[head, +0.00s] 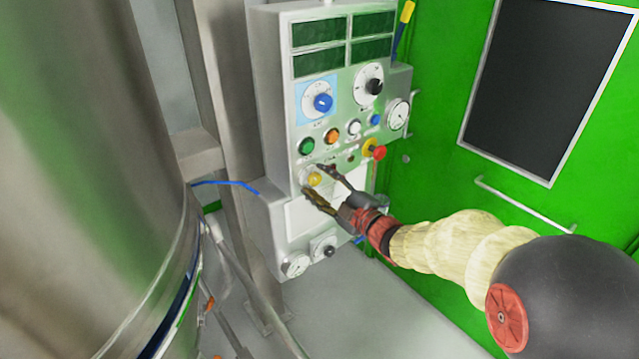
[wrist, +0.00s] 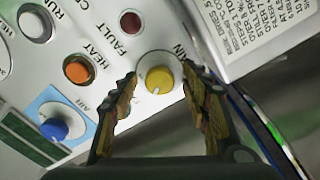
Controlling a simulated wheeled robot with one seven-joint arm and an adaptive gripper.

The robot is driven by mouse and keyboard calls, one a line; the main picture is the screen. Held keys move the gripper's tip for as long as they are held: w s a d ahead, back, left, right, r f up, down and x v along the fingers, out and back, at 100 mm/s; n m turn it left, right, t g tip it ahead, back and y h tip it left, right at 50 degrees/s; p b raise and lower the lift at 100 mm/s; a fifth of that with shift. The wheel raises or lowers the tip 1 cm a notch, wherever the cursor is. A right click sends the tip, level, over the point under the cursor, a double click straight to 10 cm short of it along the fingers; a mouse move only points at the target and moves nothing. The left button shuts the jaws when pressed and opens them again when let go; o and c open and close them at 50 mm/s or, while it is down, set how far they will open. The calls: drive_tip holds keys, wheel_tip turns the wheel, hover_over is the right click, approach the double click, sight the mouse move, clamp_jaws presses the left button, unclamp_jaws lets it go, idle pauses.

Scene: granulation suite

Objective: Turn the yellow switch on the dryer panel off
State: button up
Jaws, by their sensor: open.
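The yellow switch (head: 315,179) is a round knob low on the grey dryer panel (head: 281,122). In the wrist view the yellow switch (wrist: 159,79) has a small pointer mark at its lower left edge, on a pale round plate. My gripper (head: 319,178) is open, with one finger on each side of the switch. In the wrist view my gripper (wrist: 167,84) has the switch between its fingertips, with a gap visible on both sides. Whether the tips reach as deep as the knob is hard to tell.
Near the switch are an orange button (head: 332,136), a green button (head: 307,146) and a red emergency knob (head: 378,152). A blue dial (head: 323,102) and a black dial (head: 375,86) sit higher. A large steel vessel (head: 95,180) stands left. A green wall (head: 440,120) is at right.

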drive_tip(key=v, duration=1.2)
